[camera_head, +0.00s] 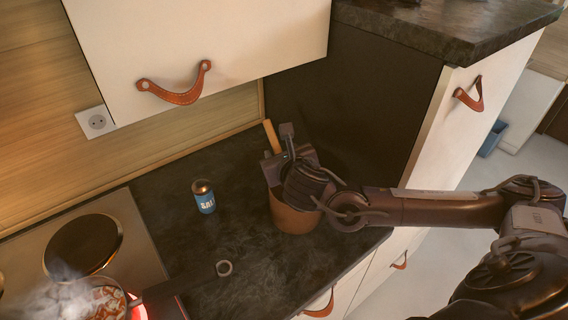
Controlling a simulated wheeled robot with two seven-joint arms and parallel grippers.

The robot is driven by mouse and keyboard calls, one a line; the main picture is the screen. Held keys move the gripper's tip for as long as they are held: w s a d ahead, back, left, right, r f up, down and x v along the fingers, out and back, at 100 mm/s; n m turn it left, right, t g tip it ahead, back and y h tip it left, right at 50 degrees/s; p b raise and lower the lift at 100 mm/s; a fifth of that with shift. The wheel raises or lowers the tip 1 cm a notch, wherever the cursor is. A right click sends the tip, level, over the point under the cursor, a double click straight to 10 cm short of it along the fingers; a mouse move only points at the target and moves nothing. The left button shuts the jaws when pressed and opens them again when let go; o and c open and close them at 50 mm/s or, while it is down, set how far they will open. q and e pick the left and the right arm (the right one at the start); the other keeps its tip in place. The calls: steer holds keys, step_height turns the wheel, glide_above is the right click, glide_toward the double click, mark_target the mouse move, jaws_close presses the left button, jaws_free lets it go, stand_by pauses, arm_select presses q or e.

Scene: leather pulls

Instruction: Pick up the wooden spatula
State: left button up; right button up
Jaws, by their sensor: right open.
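A wooden handle (271,136), likely the wooden spatula, sticks up from a brown pot (294,217) on the dark countertop. The rest of it is hidden by the pot and my gripper. My right gripper (276,158) is over the pot's mouth, close beside the wooden handle. It is open; whether a finger touches the handle cannot be told. A dark square-topped piece (287,131) stands just right of the handle, and I cannot tell if it is another utensil. My left gripper is not in view.
A blue can (204,197) stands left of the pot. A steaming pan of food (106,301) is on the stove at lower left, its dark handle pointing right. A white upper cabinet (200,40) overhangs the back. A tall dark side panel (350,105) stands behind the pot.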

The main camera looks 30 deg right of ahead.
mark_target(277, 149)
steer(key=p+x, duration=0.2)
steer(key=shift+w, duration=0.35)
steer(key=p+x, duration=0.1)
steer(key=x, duration=0.1)
steer(key=shift+w+f, duration=0.2)
steer(key=shift+f, duration=0.05)
steer(key=c, duration=0.5)
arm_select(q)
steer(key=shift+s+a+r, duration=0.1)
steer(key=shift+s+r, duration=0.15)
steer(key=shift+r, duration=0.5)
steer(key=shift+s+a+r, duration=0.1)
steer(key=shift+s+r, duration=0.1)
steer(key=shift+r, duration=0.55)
arm_select(e)
jaws_close()
